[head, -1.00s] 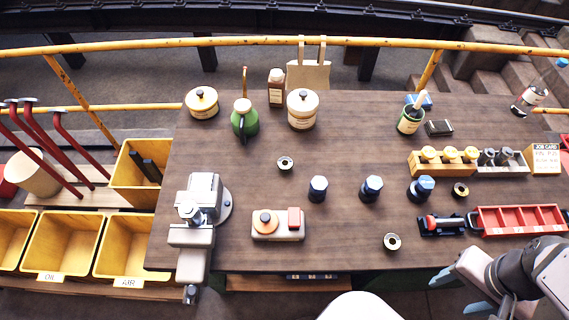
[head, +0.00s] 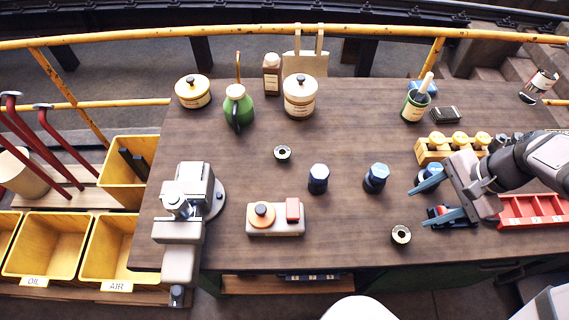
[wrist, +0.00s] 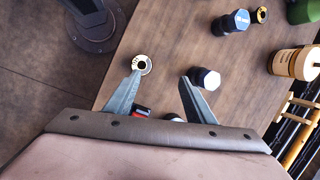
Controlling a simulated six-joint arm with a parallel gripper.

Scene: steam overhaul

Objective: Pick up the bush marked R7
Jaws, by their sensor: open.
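A small ring-shaped bush (head: 401,234) lies flat near the table's front edge; it also shows in the wrist view (wrist: 142,64), just beyond the left fingertip. A second bush (head: 282,153) lies farther back, left of centre, and shows at the top of the wrist view (wrist: 262,14). I cannot read R7 or any other mark on either. My gripper (head: 420,205) is open and empty over the right part of the table. In the wrist view its fingers (wrist: 161,84) are spread wide, with nothing between the tips.
A red-buttoned box (head: 275,218) and a vise (head: 186,195) are to the left. A red tray (head: 530,210) and a yellow block (head: 433,153) lie around my arm. Free wood surrounds the front bush.

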